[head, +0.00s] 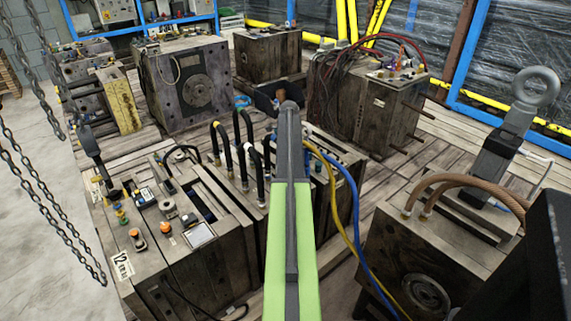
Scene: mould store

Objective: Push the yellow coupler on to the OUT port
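A yellow hose (348,222) runs beside a blue hose (356,206) from the middle mould block down to the lower right. Its upper end is near my arm, and I cannot make out a yellow coupler there for certain. No OUT marking is readable, so I cannot tell which port it is. My green and grey arm rises through the middle of the view and hides part of the middle block. Dark parts at its far end seem to be my gripper (265,101); its fingers are too unclear to tell whether they are open.
A mould block marked 12 (180,240) stands at left, with knobs on top. Black hoses (243,148) loop up from the middle block. A block with brown hoses (440,245) and a lifting eye (535,88) are at right. Chains (50,205) hang at left.

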